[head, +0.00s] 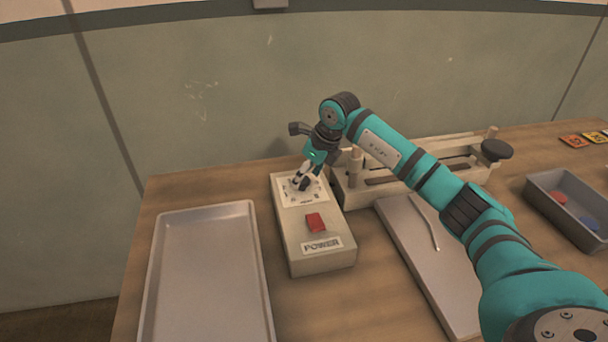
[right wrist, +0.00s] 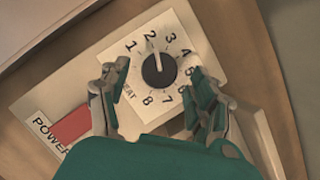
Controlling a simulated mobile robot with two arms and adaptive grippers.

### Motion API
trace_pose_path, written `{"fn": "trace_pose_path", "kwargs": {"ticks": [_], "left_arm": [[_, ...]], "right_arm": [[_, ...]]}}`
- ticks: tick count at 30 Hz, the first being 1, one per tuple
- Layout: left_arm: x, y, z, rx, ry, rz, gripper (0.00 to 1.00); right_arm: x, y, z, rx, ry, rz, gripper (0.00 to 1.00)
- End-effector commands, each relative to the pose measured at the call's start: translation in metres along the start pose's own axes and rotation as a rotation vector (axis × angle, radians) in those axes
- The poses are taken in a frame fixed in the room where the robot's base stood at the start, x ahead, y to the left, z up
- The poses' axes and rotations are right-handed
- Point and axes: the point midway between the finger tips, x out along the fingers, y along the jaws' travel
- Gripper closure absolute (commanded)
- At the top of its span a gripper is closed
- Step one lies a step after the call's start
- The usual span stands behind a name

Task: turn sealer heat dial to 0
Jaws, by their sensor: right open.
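The sealer control box (head: 318,255) stands on the table, with a white dial plate at its far end. In the right wrist view the black heat dial (right wrist: 159,72) sits on the white plate, numbered 1 to 8. Its white pointer line points at about 2. I cannot make out a 0 mark. My right gripper (head: 303,182) is over the dial plate, pointing down. In the wrist view its open fingers (right wrist: 152,76) stand on either side of the dial with gaps. In the head view the gripper mostly hides the dial. My left gripper is not in view.
The red power switch (head: 315,222) is on the near part of the box. A metal tray (head: 153,262) lies left. The sealer bar (head: 425,152) and a flat plate (head: 415,245) lie right. A grey bin (head: 541,207) holds red and blue pieces.

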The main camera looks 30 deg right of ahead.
Motion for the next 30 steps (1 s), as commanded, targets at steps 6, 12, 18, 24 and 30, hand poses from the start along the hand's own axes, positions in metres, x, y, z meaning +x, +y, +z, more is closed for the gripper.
{"fn": "trace_pose_path", "kwargs": {"ticks": [6,12,18,24,30], "left_arm": [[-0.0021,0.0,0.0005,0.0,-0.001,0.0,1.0],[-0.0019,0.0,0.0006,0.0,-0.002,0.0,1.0],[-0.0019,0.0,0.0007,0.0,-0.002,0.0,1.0],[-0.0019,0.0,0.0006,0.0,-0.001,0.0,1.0],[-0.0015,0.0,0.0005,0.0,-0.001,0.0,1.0]], "right_arm": [[0.0137,0.0003,0.0,0.0,0.0,0.0,0.36],[0.0145,0.0001,-0.0002,0.0,0.0,0.0,0.36],[0.0143,0.0,-0.0003,0.0,0.0,0.0,0.56],[0.0141,-0.0001,-0.0003,0.0,0.0,-0.001,0.82],[0.014,-0.0003,-0.0004,-0.003,0.0,0.001,0.91]]}}
